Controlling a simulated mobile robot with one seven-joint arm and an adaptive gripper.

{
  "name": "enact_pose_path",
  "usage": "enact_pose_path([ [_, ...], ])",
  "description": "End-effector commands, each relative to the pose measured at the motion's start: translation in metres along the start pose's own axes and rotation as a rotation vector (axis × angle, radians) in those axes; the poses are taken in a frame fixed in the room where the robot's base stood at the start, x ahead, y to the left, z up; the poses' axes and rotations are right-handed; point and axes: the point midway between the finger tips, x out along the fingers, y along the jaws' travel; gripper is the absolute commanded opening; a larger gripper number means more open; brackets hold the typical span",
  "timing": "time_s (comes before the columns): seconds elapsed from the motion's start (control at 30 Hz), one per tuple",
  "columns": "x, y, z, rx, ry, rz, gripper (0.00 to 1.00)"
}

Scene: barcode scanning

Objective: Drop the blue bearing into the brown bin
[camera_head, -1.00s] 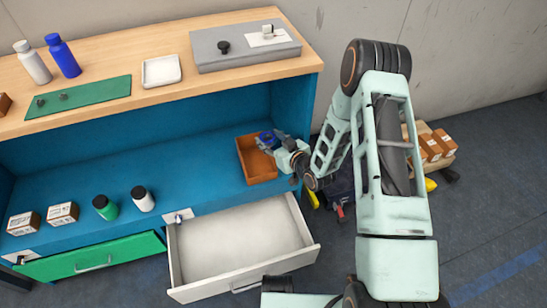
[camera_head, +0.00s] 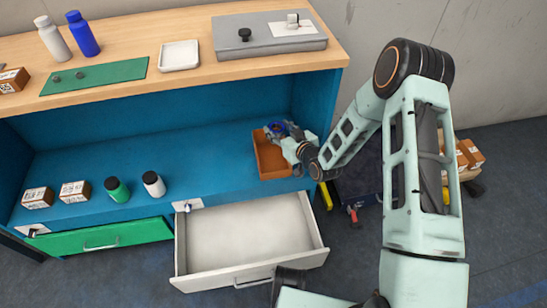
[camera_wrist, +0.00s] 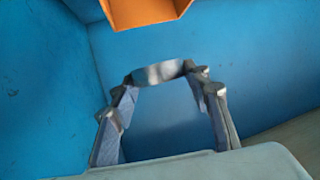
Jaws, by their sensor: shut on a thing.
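The brown bin (camera_head: 268,166) is an open orange-brown tray on the blue lower shelf, right of centre in the head view. Part of it shows at the top of the wrist view (camera_wrist: 140,12). My gripper (camera_head: 278,131) is at the bin's back right side in the head view; its height above the bin is hard to judge. In the wrist view my gripper (camera_wrist: 160,78) is shut on a blurred, grey-blue curved piece, the bearing (camera_wrist: 158,73), held between the fingertips. The bin lies beyond it, apart from it in that picture.
A white open drawer (camera_head: 250,236) sticks out below the shelf, beside a shut green drawer (camera_head: 100,236). Small boxes (camera_head: 75,191) and two short bottles (camera_head: 117,190) stand on the shelf's left. The wooden top (camera_head: 200,95) holds tall bottles, a green mat and a grey fixture.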

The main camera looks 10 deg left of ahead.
Motion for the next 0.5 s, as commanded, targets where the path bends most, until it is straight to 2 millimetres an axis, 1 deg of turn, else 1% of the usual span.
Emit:
enact_pose_path([
  [0.03, 0.003, 0.0, 0.009, 0.0, 0.001, -0.001, 0.12],
  [0.2, 0.008, 0.0, 0.021, -0.001, 0.003, 0.0, 0.12],
  [0.5, 0.009, 0.0, 0.022, -0.001, 0.002, 0.0, 0.12],
])
